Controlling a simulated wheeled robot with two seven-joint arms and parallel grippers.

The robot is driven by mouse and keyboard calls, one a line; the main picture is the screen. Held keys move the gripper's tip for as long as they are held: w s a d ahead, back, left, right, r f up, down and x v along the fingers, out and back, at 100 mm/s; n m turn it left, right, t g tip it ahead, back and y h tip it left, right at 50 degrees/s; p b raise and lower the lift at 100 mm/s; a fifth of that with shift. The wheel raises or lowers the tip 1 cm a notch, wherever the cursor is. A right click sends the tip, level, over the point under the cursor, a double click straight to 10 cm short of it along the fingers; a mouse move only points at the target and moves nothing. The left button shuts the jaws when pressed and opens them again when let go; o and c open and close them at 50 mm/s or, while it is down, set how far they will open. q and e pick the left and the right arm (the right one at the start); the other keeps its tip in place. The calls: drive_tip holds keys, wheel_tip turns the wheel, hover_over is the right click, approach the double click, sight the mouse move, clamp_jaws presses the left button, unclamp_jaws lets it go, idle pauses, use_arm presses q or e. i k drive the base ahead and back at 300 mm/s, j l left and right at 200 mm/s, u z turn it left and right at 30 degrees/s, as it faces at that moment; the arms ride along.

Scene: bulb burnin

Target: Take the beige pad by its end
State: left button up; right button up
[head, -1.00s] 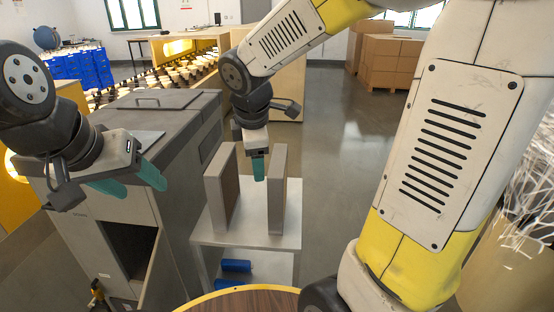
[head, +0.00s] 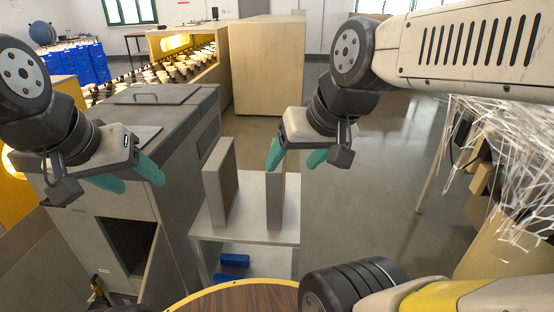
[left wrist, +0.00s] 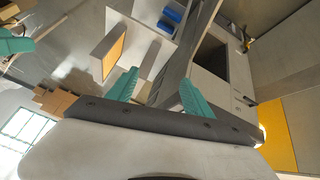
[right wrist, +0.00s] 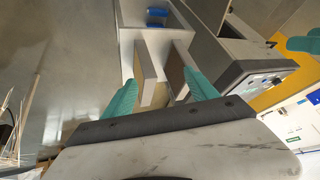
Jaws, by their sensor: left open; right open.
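Two upright grey plates stand on a small white table. The left plate (head: 219,188) has a brownish inner face. The right plate (head: 275,203) has a tan-beige face, seen in the left wrist view (left wrist: 111,53); I take this as the beige pad, though I cannot tell whether it is a separate layer. My right gripper (head: 294,160) is open and empty beside the right plate's top; its left finger overlaps the plate in the head view, and contact is unclear. My left gripper (head: 140,177) is open and empty above the grey cabinet's front.
The grey cabinet (head: 180,130) with an open lower compartment stands left of the white table (head: 240,228). Blue cylinders (head: 234,260) lie on its lower shelf. A round wooden top (head: 240,298) is near me. White strands (head: 505,160) hang at right. Floor right of the table is clear.

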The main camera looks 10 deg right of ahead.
sight(275, 179)
drive_tip(key=k+z, duration=0.3)
drive_tip(key=k+l+z, duration=0.15)
drive_tip(key=k+z, duration=0.15)
drive_tip(key=j+z, duration=0.3)
drive_tip(key=j, duration=0.4)
drive_tip(key=k+j+z, duration=0.1)
drive_tip(key=j+z, duration=0.25)
drive_tip(key=j, duration=0.3)
drive_tip(key=k+j, duration=0.1)
drive_tip(key=j, duration=1.1)
drive_tip(key=k+j, duration=0.15)
drive_tip(key=j, duration=0.45)
drive_tip(key=i+j, duration=0.25)
drive_tip(key=i, duration=0.25)
